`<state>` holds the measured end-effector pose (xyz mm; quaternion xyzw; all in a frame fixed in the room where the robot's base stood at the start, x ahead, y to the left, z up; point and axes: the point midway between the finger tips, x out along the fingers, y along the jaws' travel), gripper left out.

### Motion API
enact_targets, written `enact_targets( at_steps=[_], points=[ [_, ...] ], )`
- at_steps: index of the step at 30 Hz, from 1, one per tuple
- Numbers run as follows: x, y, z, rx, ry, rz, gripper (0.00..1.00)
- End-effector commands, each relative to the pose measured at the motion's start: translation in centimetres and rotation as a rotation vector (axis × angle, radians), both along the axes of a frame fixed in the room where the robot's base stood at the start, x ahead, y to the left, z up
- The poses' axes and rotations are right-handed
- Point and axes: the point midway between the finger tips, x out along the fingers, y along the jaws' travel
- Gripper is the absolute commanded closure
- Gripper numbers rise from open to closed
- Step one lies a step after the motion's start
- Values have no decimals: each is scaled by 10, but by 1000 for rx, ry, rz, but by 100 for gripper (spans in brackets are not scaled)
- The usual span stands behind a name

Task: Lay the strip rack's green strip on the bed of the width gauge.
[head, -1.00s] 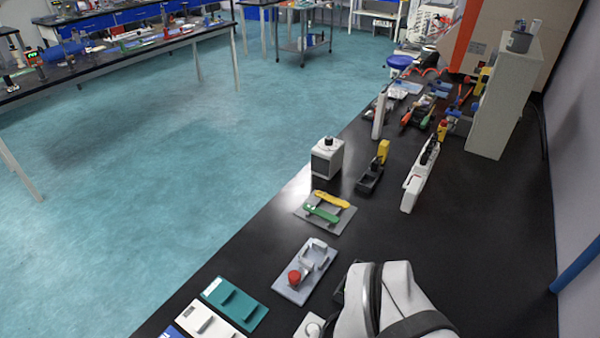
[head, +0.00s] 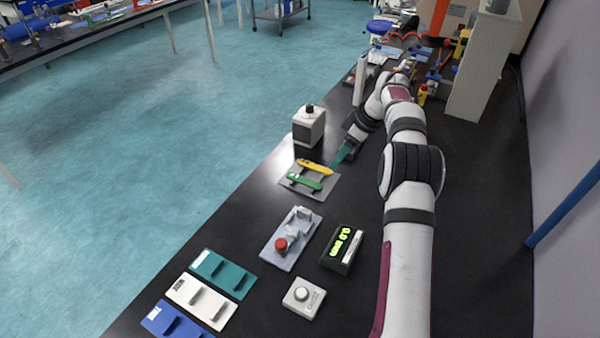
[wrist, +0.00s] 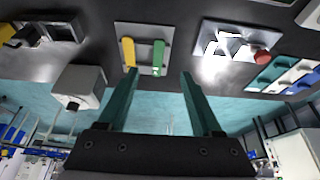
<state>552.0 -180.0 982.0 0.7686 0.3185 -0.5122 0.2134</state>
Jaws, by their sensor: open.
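The green strip (head: 305,182) lies on the grey plate of the strip rack (head: 327,188), in front of a yellow strip (head: 315,167). In the wrist view the green strip (wrist: 158,55) shows just beyond my fingertips, to the right of the yellow strip (wrist: 128,53). My gripper (head: 340,158) is open and empty, with teal fingers, beside the rack's right side. In the wrist view my gripper (wrist: 159,73) points toward the rack. The grey plate with raised blocks and a red knob (head: 280,244), apparently the width gauge (head: 272,257), stands nearer than the rack.
A box with a lit green display (head: 342,248) and a white knob box (head: 303,297) stand right of the gauge. Teal, white and blue plates (head: 223,273) lie at the near left. A white box (head: 309,126) stands behind the rack. Bare black bench separates rack and gauge.

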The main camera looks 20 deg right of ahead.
Motion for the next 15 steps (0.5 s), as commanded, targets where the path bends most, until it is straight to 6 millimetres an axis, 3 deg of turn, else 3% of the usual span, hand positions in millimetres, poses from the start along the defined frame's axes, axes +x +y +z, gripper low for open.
enact_targets(
  at_steps=[6, 15],
  points=[
    [16, 18, -59, 1, 4, 1, 34],
    [30, 28, -105, 0, 4, 0, 34]
  ],
)
